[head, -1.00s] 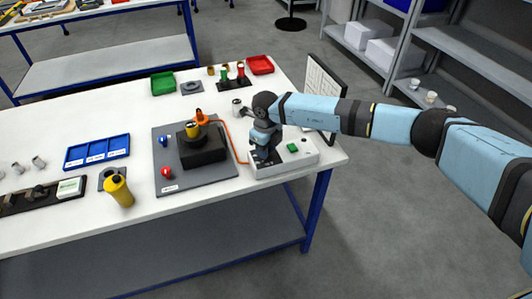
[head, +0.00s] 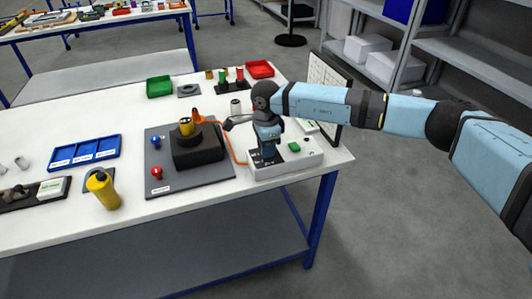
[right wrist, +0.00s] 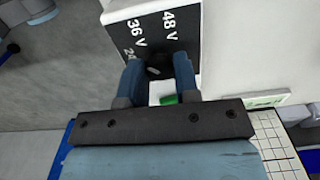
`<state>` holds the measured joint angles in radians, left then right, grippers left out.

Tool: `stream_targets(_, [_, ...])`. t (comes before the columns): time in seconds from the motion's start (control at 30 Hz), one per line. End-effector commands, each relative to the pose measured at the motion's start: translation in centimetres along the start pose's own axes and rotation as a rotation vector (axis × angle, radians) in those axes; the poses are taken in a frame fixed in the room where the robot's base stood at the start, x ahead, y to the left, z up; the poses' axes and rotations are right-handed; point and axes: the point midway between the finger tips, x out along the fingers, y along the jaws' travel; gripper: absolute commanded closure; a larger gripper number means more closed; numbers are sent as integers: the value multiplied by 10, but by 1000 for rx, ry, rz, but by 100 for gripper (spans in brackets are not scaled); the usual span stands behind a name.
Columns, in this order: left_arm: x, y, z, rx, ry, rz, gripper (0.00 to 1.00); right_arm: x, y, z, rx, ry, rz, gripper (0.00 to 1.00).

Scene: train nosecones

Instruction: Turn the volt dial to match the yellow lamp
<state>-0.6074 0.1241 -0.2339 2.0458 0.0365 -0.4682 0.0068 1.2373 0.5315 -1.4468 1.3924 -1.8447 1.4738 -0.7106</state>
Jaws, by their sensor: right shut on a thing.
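The volt dial is on the white supply box (head: 309,159) at the table's right front. My right gripper (head: 268,158) points down onto this box. In the right wrist view, its fingers (right wrist: 157,66) are shut around the dark dial (right wrist: 154,72), mostly hidden between them. The black panel (right wrist: 140,30) there reads 36 V and 48 V, with a partly covered 24. A yellow-topped cylinder (head: 187,126) stands on a black block (head: 198,150); I cannot tell whether it is the yellow lamp. My left gripper is not in view.
An orange cable (head: 229,143) runs to the box from an orange-tipped part. A grey board (head: 185,180) carries a red and a blue knob.

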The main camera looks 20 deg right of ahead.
Motion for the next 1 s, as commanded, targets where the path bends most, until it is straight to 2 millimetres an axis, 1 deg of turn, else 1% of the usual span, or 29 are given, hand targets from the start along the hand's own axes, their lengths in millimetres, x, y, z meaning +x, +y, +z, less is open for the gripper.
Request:
stream_targets(0.03, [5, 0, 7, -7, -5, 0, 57, 3, -1, 0, -44, -1, -4, 94])
stream_targets(0.13, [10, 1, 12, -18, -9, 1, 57, 2, -1, 0, -140, -1, -4, 94])
stream_targets(0.37, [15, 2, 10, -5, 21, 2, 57, 2, -1, 0, -357, -1, -4, 94])
stream_targets(0.6, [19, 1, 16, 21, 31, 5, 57, 1, -1, 0, -566, 0, -3, 94])
stream_targets(0.8, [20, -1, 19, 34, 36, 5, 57, 0, -1, 0, -701, -1, -4, 94])
stream_targets(1.0, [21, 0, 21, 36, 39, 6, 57, -1, -1, 0, -788, -1, -3, 94])
